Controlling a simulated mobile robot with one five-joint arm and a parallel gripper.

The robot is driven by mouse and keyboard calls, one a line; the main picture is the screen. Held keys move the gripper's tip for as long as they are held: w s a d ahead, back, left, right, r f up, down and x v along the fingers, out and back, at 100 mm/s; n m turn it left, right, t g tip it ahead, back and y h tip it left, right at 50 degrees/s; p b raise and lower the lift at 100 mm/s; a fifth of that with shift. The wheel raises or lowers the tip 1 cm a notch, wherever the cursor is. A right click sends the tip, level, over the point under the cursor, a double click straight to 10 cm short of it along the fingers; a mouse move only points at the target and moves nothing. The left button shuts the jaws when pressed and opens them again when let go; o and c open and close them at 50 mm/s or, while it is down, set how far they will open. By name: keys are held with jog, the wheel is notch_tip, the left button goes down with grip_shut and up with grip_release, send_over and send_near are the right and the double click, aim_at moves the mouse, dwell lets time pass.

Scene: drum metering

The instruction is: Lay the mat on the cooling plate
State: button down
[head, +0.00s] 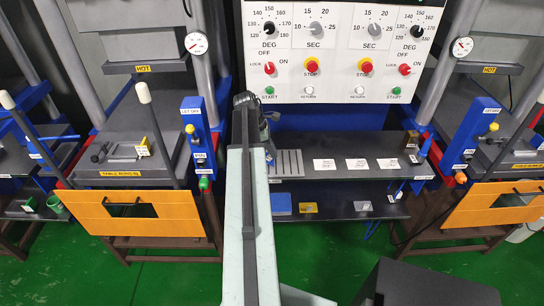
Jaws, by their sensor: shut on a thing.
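My arm reaches up the middle of the picture and bends down at its dark far end. The end of my gripper (268,143) is small and mostly behind my arm link, close to the left end of the grey shelf. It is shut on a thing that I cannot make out. A ribbed light-grey plate (288,163), which looks like the cooling plate, lies on the shelf just right of the gripper. Its left side is hidden by my arm. I cannot clearly identify the mat.
Three white cards (357,164) lie on the upper shelf (309,146). The lower shelf (334,209) holds a blue block (281,204) and a yellow item (308,207). Presses with orange guards (188,213) stand on both sides. A control panel (338,50) rises behind.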

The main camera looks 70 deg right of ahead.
jog(key=shift+r, duration=0.1)
jog(key=shift+s, duration=0.1)
jog(key=c, duration=1.6)
grip_release()
jog(key=p+v, duration=1.1)
jog(key=v, duration=0.1)
